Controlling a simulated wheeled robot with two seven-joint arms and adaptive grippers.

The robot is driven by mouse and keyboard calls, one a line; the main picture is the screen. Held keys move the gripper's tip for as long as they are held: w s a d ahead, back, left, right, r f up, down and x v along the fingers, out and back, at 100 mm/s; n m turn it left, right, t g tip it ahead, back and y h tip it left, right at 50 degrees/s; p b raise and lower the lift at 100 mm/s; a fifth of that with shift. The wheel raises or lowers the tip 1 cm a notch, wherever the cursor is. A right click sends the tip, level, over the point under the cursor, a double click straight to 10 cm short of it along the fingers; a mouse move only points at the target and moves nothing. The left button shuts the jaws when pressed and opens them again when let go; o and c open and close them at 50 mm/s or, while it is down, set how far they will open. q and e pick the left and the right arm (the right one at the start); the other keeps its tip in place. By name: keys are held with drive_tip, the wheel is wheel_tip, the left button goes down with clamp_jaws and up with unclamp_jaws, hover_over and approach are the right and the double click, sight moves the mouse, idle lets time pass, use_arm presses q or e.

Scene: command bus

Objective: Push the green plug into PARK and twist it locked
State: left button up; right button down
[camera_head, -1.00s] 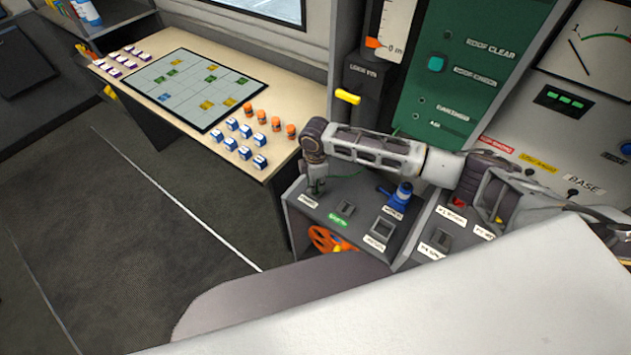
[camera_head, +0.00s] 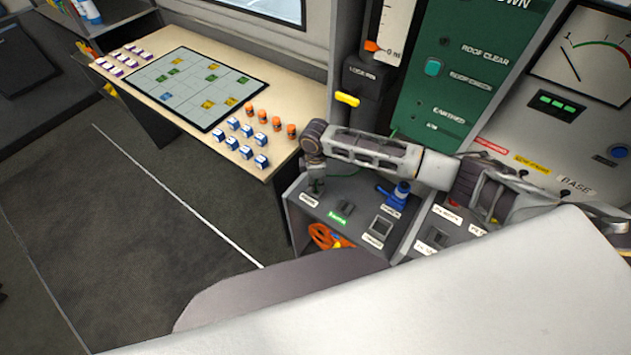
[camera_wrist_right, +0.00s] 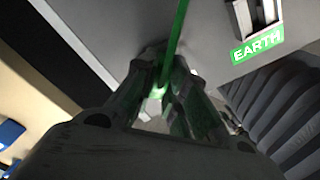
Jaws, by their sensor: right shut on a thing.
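The green plug (camera_wrist_right: 157,92) is between the fingers of my right gripper (camera_wrist_right: 160,82) in the right wrist view. Its green cable runs up from the fingers. Most of the plug is hidden by the fingers, so I cannot tell how deep it sits or how far it is turned. In the head view my right gripper (camera_head: 316,186) points down at the left end of the grey socket panel (camera_head: 325,212), just above a small white label (camera_head: 309,199) too small to read surely. The PARK socket is hidden there. My left gripper is out of view.
The green EARTH label (camera_wrist_right: 258,45) lies beside an empty-looking socket (camera_wrist_right: 262,14). A blue plug (camera_head: 400,194) stands on the panel to the right. An orange reel (camera_head: 330,237) is below. A table (camera_head: 286,103) with small blocks stands to the left.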

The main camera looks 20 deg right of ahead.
drive_tip(key=c, duration=1.4)
unclamp_jaws()
drive_tip(key=shift+o, duration=0.2)
wheel_tip(320, 180, up, 12)
drive_tip(key=shift+f, duration=0.1)
